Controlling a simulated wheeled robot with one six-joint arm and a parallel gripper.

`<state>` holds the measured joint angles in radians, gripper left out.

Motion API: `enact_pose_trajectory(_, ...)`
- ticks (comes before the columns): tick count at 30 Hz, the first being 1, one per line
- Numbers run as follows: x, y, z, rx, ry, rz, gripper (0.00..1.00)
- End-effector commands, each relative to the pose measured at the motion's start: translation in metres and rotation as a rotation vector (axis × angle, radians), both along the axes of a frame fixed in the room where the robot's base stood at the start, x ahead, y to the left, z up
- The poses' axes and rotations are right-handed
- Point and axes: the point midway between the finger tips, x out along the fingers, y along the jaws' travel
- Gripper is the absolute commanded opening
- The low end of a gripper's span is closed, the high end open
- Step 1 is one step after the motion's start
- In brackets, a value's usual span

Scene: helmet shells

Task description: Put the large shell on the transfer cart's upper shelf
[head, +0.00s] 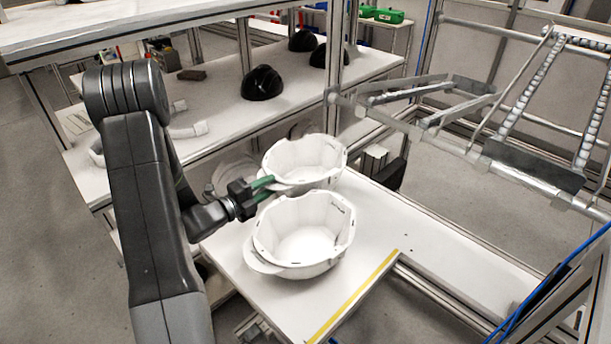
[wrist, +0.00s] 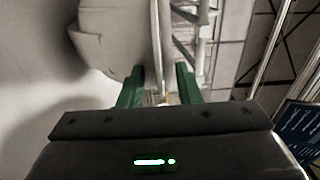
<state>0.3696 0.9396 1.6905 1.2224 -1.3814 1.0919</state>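Two white helmet shells lie open side up on a white table (head: 372,238). The front shell (head: 303,238) looks larger in the head view; the rear shell (head: 305,155) stands just behind it. My gripper (head: 266,188) has green fingers, parted, beside the near-left rim of the rear shell. I cannot tell which surface is the transfer cart's upper shelf.
A white shelf unit behind holds several black helmets (head: 262,83) and a brown object (head: 191,75). A metal-framed roller rack (head: 440,100) stands at the right. A yellow strip (head: 352,297) marks the table's front edge. The table's right part is clear.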

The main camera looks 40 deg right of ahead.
Motion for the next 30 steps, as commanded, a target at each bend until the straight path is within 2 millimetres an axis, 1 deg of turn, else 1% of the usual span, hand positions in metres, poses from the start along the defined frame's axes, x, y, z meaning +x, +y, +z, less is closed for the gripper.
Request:
enact_pose_trajectory(4,0.0,0.0,0.0,0.0,0.0,0.0,0.31)
enact_pose_trajectory(6,0.0,0.0,0.0,0.0,-0.001,0.0,0.17)
enact_pose_trajectory(9,0.0,0.0,0.0,0.001,0.0,0.0,0.0)
enact_pose_trajectory(23,0.0,0.001,0.0,0.003,0.001,-0.001,0.0)
enact_pose_trajectory(28,0.0,0.001,0.007,0.003,-0.001,0.0,0.0)
enact_pose_trajectory(30,0.0,0.0,0.014,0.002,-0.002,-0.001,0.0)
